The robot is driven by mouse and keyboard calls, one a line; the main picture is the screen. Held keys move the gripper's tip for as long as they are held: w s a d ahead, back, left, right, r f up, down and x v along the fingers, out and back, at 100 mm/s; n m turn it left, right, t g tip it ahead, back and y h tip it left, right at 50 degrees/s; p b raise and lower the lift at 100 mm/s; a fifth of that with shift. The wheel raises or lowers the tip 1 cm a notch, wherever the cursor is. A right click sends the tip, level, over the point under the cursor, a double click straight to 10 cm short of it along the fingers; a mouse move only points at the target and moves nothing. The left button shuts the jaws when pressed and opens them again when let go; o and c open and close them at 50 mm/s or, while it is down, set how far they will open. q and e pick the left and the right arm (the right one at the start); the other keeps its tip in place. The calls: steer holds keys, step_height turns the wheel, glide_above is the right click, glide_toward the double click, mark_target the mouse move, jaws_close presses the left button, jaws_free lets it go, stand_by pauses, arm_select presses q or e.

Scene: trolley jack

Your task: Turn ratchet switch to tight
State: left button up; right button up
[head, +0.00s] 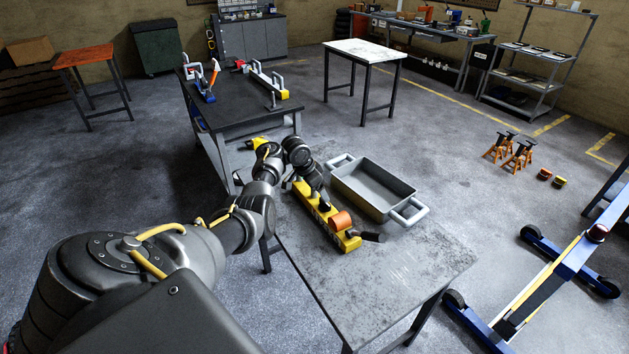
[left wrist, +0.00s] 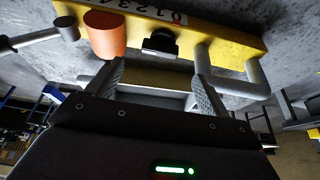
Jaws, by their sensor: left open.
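A yellow bar-shaped device (head: 348,242) lies on the grey metal table, with an orange cylinder (head: 340,220) and a dark handle (head: 372,236) near its front end. In the left wrist view the yellow bar (left wrist: 228,42) spans the top, with printed numbers, the orange cylinder (left wrist: 105,36), a small black knob (left wrist: 160,43) and a grey U-shaped handle (left wrist: 240,75). I cannot tell which part is the ratchet switch. My left gripper (left wrist: 158,72) is open and empty, its fingers pointing at the bar around the black knob's position, apparently apart from it. In the head view my wrist hides part of the bar.
A grey tray with two handles (head: 343,177) sits behind the bar on the table (head: 420,272). The table's front right is clear. A dark workbench (head: 228,97) with tools stands beyond. A blue wheeled lift (head: 575,262) is on the floor at right.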

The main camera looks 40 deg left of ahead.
arm_select(q)
steer(key=shift+p+v, duration=0.35)
steer(key=shift+v, duration=1.25)
